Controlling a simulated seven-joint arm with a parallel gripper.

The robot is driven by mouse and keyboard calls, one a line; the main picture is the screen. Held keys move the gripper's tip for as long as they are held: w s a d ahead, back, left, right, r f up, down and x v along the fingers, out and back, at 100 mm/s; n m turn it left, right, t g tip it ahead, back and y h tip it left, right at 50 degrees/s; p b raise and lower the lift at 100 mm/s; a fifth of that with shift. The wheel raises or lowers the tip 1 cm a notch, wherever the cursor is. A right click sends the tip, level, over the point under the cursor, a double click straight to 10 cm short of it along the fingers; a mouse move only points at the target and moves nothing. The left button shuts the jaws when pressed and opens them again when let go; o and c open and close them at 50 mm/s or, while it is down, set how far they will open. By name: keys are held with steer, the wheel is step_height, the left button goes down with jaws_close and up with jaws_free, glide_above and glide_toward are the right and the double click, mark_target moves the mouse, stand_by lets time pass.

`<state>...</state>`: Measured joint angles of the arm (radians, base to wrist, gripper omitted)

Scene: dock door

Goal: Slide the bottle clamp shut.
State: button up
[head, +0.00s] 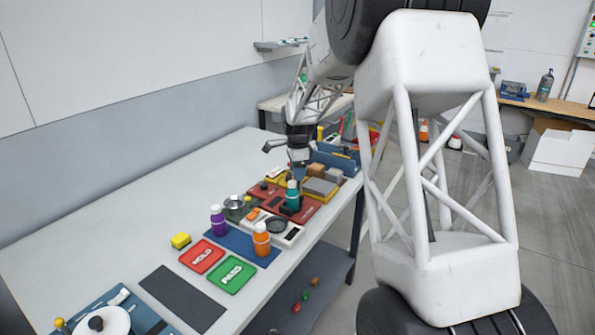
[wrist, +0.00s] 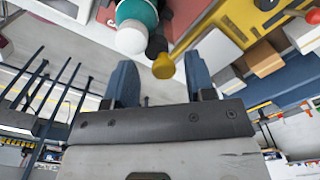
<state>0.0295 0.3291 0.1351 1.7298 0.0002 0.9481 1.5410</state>
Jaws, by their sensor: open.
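A teal bottle (head: 292,194) with a white cap stands upright on a red base board (head: 264,196) on the long table. In the wrist view the teal bottle (wrist: 137,12) is at the top, with its white cap (wrist: 131,39) towards me. Beside it are a small black part (wrist: 157,44) and a yellow knob (wrist: 163,67), which may belong to the clamp. The clamp's jaws cannot be made out. My gripper (head: 284,153) is open above and behind the bottle. In the wrist view the knob appears between its fingers (wrist: 160,80); contact cannot be told.
Yellow panel (wrist: 229,22) with a red-knobbed lever and grey and tan blocks (wrist: 264,58) lie right of the fingers. The table's left side (head: 130,215) is clear.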

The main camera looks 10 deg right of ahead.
steer(key=shift+r, duration=0.1)
steer(key=shift+r, duration=3.8)
steer(key=shift+s+r, duration=0.15)
steer(key=shift+s, duration=0.05)
steer(key=s+a+r+n+t, duration=0.1)
steer(key=s+r+n, duration=0.3)
steer(key=s, duration=0.9)
steer(key=s+r+n, duration=0.5)
steer(key=s, duration=0.9)
steer(key=s+f+n, duration=0.2)
steer(key=s+n, duration=0.2)
steer(key=s, duration=0.9)
steer(key=s+a+f+n+t, duration=0.1)
steer(key=s+f+n, duration=0.2)
steer(key=s, duration=1.1)
steer(key=shift+f+n+t, duration=0.2)
steer(key=shift+n+t, duration=0.1)
steer(key=shift+n, duration=0.6)
